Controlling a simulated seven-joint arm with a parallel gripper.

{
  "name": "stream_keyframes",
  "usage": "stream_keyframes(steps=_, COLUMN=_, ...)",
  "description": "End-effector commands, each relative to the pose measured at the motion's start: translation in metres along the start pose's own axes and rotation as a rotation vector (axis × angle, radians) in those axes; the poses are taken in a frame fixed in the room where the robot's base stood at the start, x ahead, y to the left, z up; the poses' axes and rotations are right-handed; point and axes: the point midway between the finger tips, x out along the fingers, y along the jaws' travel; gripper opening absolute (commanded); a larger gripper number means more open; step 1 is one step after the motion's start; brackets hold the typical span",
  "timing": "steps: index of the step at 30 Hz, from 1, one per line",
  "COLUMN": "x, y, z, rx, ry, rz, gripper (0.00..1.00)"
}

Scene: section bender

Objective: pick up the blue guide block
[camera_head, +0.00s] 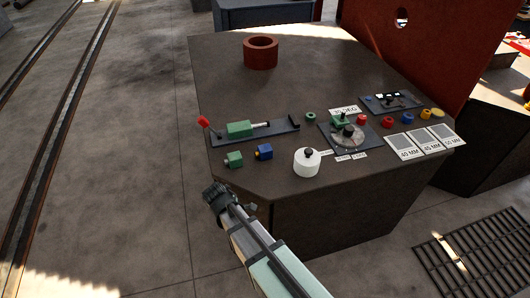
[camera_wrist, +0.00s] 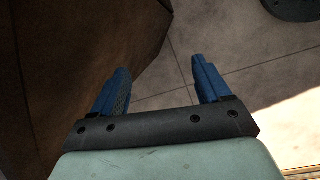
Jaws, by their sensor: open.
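The blue guide block (camera_head: 264,152) sits on the near left part of the dark table top (camera_head: 225,80), just right of a green block (camera_head: 234,160). It is small, with a yellowish spot on its left side. My gripper (camera_wrist: 162,85) is open and empty in the wrist view, its two blue fingers apart above the floor beside the dark table side. In the head view my arm's dark end (camera_head: 218,197) is in front of the table's near left corner, apart from the blue block. The fingertips are hard to make out there. The wrist view does not show the blue block.
A clamp rail with a green slider (camera_head: 240,129) and red-knobbed lever (camera_head: 203,121) lies behind the blocks. A white cylinder with a black knob (camera_head: 307,161) stands to the right. A dial plate (camera_head: 348,136) and white cards (camera_head: 424,142) lie farther right. A red ring (camera_head: 261,53) stands at the back.

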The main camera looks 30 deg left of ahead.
Motion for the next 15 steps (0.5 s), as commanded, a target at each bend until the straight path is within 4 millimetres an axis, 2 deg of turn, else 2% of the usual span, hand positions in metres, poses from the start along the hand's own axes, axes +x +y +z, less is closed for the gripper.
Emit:
stream_keyframes(steps=1, x=-0.015, y=0.004, z=-0.002, rx=-0.01, ry=0.028, rz=-0.006, gripper=0.77)
stream_keyframes(steps=6, x=-0.061, y=0.011, z=-0.011, rx=-0.062, ry=0.124, rz=-0.033, gripper=0.77)
stream_keyframes(steps=11, x=-0.097, y=0.02, z=-0.014, rx=-0.115, ry=0.194, rz=-0.046, gripper=0.77)
stream_keyframes(steps=15, x=-0.12, y=0.047, z=-0.003, rx=-0.176, ry=0.212, rz=-0.042, gripper=0.77)
